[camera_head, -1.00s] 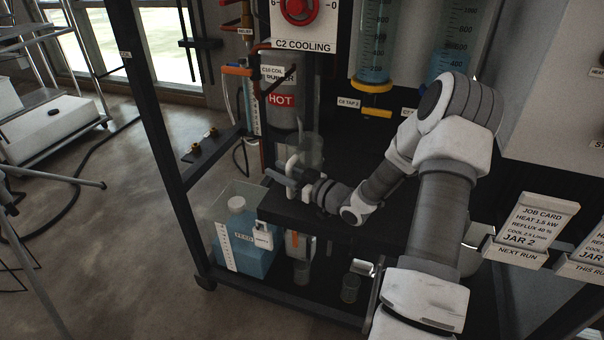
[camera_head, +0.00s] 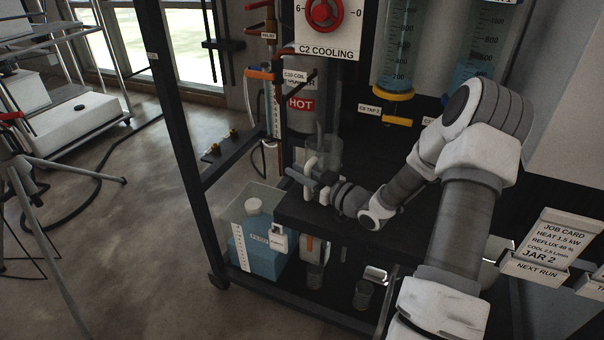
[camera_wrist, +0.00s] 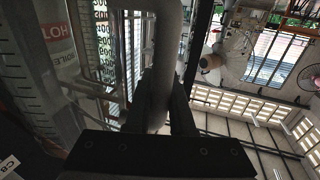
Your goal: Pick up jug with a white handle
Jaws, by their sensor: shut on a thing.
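The jug (camera_head: 328,149) is a clear, see-through vessel with a white upright handle (camera_head: 309,167) on its left side. It is at the back left of the black shelf in the head view. My gripper (camera_head: 308,181) is shut on the handle, reaching in from the right. In the wrist view the handle (camera_wrist: 162,55) runs as a thick grey bar between my two dark fingers (camera_wrist: 160,100). The jug looks upright. I cannot tell whether its base touches the shelf.
A boiler marked HOT (camera_head: 301,103) stands close behind the jug. The black shelf (camera_head: 325,225) has bare room at its front. Below are a clear tank (camera_head: 240,217) with a blue container and some glassware. A dark frame post (camera_head: 172,100) stands left.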

